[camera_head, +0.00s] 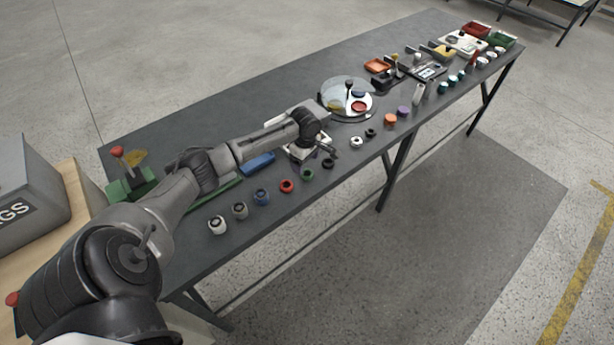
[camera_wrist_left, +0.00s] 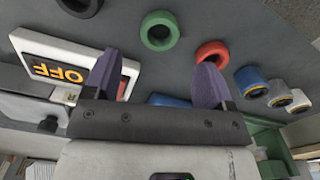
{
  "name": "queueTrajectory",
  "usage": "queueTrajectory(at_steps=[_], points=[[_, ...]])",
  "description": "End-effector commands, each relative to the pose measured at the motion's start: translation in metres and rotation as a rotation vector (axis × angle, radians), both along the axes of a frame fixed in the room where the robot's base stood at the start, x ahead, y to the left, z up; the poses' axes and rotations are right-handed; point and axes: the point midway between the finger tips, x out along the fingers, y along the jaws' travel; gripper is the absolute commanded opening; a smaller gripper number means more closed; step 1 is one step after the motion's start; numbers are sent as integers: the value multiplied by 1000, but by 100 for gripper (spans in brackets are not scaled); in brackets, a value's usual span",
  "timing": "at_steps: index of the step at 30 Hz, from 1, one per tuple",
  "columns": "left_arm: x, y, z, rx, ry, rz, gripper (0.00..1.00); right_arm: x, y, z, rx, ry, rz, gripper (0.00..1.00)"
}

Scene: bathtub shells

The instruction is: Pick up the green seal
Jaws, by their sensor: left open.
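The green seal (camera_head: 307,174) is a small ring lying on the dark table near its front edge, between a red ring (camera_head: 287,186) and a black ring (camera_head: 328,163). In the left wrist view the green seal (camera_wrist_left: 146,31) lies beyond the fingertips, near the top middle, with its hole visible. My left gripper (camera_head: 330,149) is over the table, behind the row of rings. In the left wrist view its two purple-grey fingers (camera_wrist_left: 157,66) are apart, with nothing held between them. The gripper is apart from the seal. My right gripper is not in view.
Blue and grey cylindrical parts (camera_head: 262,197) stand left of the red ring. A white panel marked OFF (camera_wrist_left: 50,52) lies close by the left gripper. A round clear-covered tray (camera_head: 331,87) stands farther along. Bare tabletop (camera_head: 250,110) lies behind the arm.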

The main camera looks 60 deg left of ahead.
Motion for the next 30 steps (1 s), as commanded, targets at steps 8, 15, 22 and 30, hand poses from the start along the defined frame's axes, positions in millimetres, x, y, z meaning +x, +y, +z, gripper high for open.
queueTrajectory(at_steps=[8,15,22,30], points=[[0,0,-11,1,0,0,77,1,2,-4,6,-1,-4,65],[2,-2,-41,1,3,0,77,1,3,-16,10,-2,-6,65],[2,-2,-57,2,1,-2,77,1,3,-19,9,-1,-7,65],[2,-1,-56,2,1,-2,67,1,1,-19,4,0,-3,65]])
